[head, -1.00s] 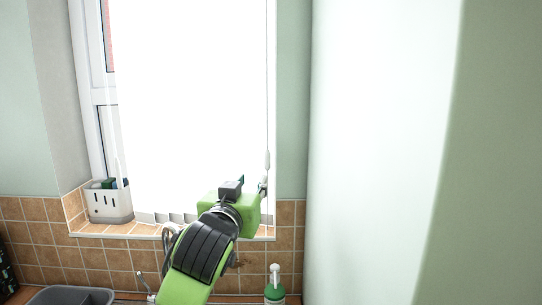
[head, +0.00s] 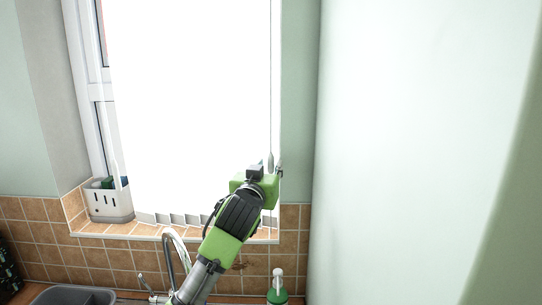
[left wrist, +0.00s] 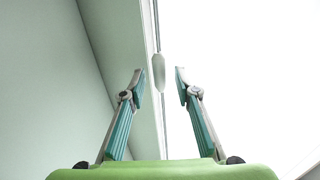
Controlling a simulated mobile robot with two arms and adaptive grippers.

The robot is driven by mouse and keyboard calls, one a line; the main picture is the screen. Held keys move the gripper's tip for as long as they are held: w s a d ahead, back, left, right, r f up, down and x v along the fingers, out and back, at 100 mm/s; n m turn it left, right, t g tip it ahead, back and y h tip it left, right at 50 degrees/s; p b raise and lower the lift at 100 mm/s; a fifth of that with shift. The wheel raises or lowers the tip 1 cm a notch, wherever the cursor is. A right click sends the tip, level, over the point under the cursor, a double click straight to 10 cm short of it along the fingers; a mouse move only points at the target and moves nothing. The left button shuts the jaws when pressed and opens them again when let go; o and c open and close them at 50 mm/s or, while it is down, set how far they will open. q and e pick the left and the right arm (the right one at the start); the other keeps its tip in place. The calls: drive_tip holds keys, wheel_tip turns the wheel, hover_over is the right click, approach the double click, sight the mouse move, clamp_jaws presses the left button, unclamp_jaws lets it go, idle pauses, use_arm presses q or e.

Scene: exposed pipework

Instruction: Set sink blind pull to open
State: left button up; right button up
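The blind pull (head: 270,161) is a small pale weight on a cord. It hangs at the right edge of the white window blind (head: 190,105). My left gripper (head: 276,170) is beside the pull at the right window edge. In the left wrist view the pull (left wrist: 158,73) shows between the two teal-padded fingertips of the gripper (left wrist: 160,75). The fingers are apart, with a visible gap on each side of the pull. I cannot tell how far beyond the fingertips the pull hangs. My right gripper is not in view.
A grey-white caddy (head: 108,201) stands on the left of the tiled sill. A curved tap (head: 171,245) rises below the window, left of my arm. A green bottle with a white pump (head: 277,288) stands at the lower right. A pale wall surface (head: 410,150) fills the right.

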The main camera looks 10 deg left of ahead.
sight(270, 164)
use_arm(q)
drive_tip(key=shift+w+r+p, duration=0.15)
drive_tip(key=shift+w+p, duration=0.2)
drive_tip(key=shift+w, duration=1.2)
clamp_jaws()
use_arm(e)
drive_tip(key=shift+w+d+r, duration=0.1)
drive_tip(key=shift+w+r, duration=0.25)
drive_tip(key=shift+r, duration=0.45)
use_arm(q)
wheel_tip(270, 164, down, 8)
drive_tip(key=b, duration=0.5)
drive_tip(key=shift+f, duration=0.25)
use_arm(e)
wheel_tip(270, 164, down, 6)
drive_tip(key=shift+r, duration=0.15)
use_arm(q)
unclamp_jaws()
